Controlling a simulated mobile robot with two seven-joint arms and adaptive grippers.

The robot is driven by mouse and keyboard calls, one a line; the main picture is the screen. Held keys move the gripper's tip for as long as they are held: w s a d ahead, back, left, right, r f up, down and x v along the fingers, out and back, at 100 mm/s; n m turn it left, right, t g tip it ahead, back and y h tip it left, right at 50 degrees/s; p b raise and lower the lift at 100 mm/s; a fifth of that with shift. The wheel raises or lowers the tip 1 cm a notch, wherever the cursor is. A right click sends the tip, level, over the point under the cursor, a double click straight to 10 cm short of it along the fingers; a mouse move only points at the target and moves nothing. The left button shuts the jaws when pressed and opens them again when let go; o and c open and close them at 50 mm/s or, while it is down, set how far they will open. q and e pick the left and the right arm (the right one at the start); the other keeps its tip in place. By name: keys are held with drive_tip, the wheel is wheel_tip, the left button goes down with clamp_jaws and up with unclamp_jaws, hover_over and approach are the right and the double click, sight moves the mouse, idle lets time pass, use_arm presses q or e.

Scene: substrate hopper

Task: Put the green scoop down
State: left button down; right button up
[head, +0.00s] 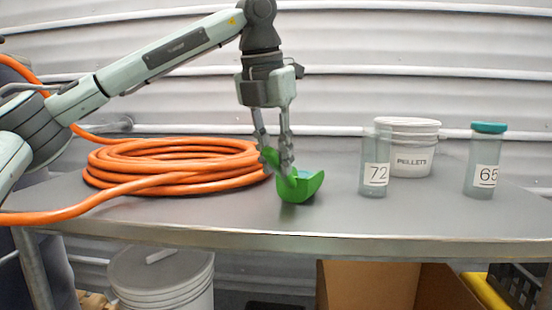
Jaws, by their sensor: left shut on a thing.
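The green scoop (303,187) is at the middle of the grey metal table (420,220), near its front edge. My left gripper (277,165) points straight down and is shut on the scoop's upper part, with its fingers around the raised green handle. The scoop's bowl faces right and its underside is at or just above the tabletop; I cannot tell whether it touches. The fingers hide part of the handle. My right gripper is not in view.
A coiled orange hose (170,165) lies just left of the scoop. To the right stand a clear jar marked 72 (376,150), a white pellets bucket (412,140) and a teal-lidded jar (487,150). Tabletop between scoop and jars is clear.

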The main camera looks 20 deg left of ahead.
use_arm(q)
drive_tip(key=shift+f, duration=0.1)
drive_tip(key=c, duration=1.4)
unclamp_jaws()
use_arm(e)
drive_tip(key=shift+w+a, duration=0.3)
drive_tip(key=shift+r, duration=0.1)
use_arm(q)
drive_tip(key=v, duration=0.7)
drive_tip(key=shift+p, duration=0.4)
drive_tip(key=p+v, duration=0.1)
drive_tip(key=v, duration=0.3)
drive_tip(key=shift+s+r, duration=0.15)
drive_tip(key=shift+r, duration=0.5)
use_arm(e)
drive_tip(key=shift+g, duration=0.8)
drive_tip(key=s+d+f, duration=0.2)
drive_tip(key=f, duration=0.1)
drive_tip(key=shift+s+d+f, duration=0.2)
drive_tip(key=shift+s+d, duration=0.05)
